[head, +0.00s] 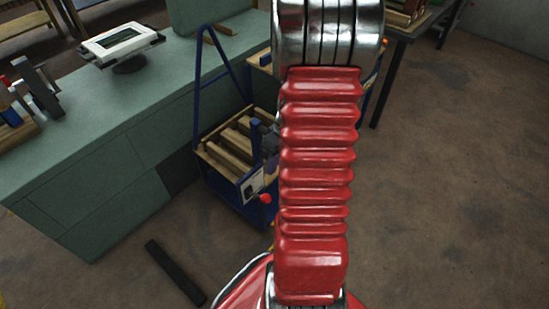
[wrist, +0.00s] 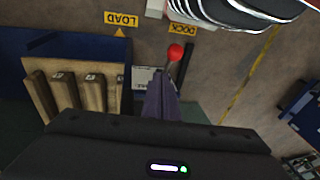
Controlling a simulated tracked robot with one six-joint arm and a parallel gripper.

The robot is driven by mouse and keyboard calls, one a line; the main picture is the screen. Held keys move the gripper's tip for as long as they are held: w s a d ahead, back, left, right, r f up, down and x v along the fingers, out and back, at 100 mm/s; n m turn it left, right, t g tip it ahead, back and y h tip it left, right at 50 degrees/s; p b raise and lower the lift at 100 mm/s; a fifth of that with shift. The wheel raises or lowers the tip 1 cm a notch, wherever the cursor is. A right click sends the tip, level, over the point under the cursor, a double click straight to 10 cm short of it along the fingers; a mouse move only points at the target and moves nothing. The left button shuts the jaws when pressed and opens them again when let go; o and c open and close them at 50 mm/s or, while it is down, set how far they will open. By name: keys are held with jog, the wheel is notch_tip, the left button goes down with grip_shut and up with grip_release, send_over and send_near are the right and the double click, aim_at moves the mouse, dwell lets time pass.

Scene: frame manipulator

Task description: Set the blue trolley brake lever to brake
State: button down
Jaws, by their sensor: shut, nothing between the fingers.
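The blue trolley (head: 232,207) stands beside the green bench, carrying wooden blocks, with a tall blue handle frame. Its brake lever ends in a red ball knob (head: 265,198) at the front, next to a pale label plate (head: 252,184). In the wrist view the red knob (wrist: 175,52) shows just beyond the tips of my gripper (wrist: 168,76). The fingers are together and empty. I cannot tell whether they touch the lever. The plate's text is too small to read. In the head view my red arm hides most of the gripper.
The green bench (head: 110,150) runs along the left. A dark bar (head: 175,272) lies on the floor. Yellow LOAD (wrist: 121,19) and DOCK (wrist: 183,30) signs show in the wrist view. Open brown floor (head: 450,180) lies on the right.

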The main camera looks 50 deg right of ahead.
send_near(259, 196)
notch_tip(259, 196, down, 2)
jog(key=d, duration=0.1)
jog(key=shift+s+a+f, duration=0.25)
jog(key=shift+s+f, duration=0.25)
jog(key=shift+s, duration=0.1)
jog(key=shift+a, duration=0.1)
jog(key=shift+s+f, duration=0.1)
jog(key=shift+s, duration=0.05)
